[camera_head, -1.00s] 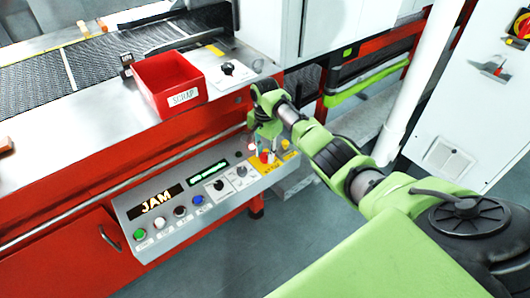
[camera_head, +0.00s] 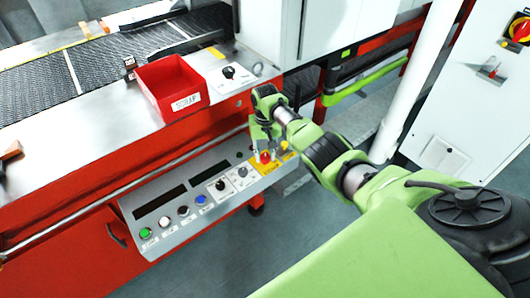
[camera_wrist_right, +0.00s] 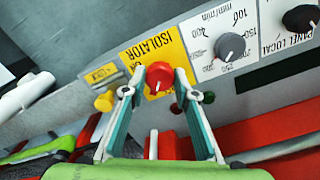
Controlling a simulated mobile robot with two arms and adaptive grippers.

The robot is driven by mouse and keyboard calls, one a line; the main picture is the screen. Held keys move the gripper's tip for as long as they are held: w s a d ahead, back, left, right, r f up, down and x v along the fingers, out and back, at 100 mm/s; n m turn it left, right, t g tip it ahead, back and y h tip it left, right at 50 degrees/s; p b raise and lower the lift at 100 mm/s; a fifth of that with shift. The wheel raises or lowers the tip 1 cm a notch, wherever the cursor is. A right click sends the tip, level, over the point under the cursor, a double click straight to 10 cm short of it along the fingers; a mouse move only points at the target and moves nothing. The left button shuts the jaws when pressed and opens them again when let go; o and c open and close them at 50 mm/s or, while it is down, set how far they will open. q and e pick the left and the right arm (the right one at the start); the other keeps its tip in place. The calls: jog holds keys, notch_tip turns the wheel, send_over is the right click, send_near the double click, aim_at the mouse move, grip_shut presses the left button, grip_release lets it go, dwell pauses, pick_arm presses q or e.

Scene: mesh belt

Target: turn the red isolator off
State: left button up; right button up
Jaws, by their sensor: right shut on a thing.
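The red isolator knob (camera_wrist_right: 159,74) sits on a yellow plate marked ISOLATOR (camera_wrist_right: 150,50) in the right wrist view. In the head view, the knob (camera_head: 265,157) is at the right end of the sloping control panel (camera_head: 172,232). My right gripper (camera_wrist_right: 160,88) has one finger on each side of the knob and is shut on it. A pale mark shows on the knob's face. Both panel displays (camera_head: 159,203) are dark. My left gripper is not in view.
A grey speed knob (camera_wrist_right: 229,46) is beside the isolator, and a yellow knob (camera_wrist_right: 103,101) is on its other side. Several coloured buttons line the panel. A red scrap bin (camera_head: 170,88) stands above. Another red-and-yellow switch (camera_head: 520,30) is on the white cabinet.

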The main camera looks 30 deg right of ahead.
aim_at(265, 156)
jog(key=n, duration=0.3)
jog(key=shift+n, duration=0.3)
jog(key=n, duration=0.4)
jog(key=shift+p, duration=0.3)
jog(key=shift+n, duration=0.3)
jog(key=o, duration=1.1)
jog(key=shift+r, duration=0.15)
notch_tip(265, 156, up, 12)
jog(key=shift+f, duration=0.1)
